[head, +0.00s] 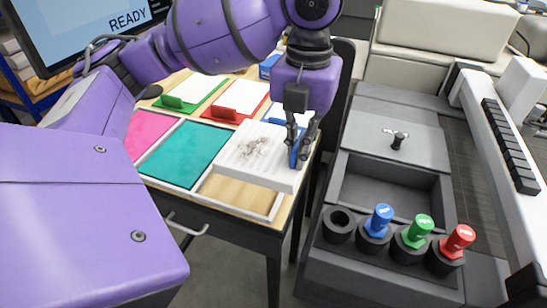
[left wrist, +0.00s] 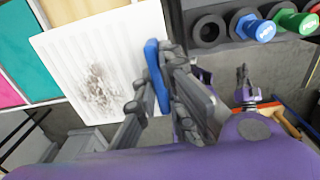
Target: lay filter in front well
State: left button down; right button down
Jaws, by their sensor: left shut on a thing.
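The filter (head: 240,160) is a white ribbed panel with a dark dirty patch and a blue tab on its right side. My left gripper (head: 303,150) is shut on the blue tab and holds the filter above the table's right end. The left wrist view shows the filter (left wrist: 85,60) and the tab (left wrist: 156,75) between the fingers. The open rectangular well (head: 385,190) in the dark grey machine is right of the filter, apart from it, and looks empty. What looks like my right gripper (left wrist: 243,85) shows small in the left wrist view; its fingers are unclear.
A flat lid with a T-shaped knob (head: 397,140) lies behind the well. In front are an empty round socket (head: 338,222) and blue (head: 381,218), green (head: 420,230) and red (head: 458,240) capped bottles. The table has pink, teal and bare wood sections. A gap separates table and machine.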

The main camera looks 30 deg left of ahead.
aim_at(278, 136)
pick_arm(q)
jog(key=w+a+f, duration=0.1)
jog(key=a+f, duration=0.3)
jog(key=w+a+f, duration=0.1)
jog(key=a+f, duration=0.1)
jog(key=shift+w+a+f, duration=0.15)
jog(key=shift+w+f, duration=0.1)
jog(key=shift+w, duration=0.05)
jog(key=shift+a+f, duration=0.15)
jog(key=shift+f, duration=1.45)
jog(key=shift+f, duration=0.1)
jog(key=c, duration=1.8)
grip_release()
jog(key=shift+f, duration=0.1)
jog(key=shift+c, duration=0.2)
notch_tip(278, 136, up, 12)
jog(key=shift+r, duration=0.2)
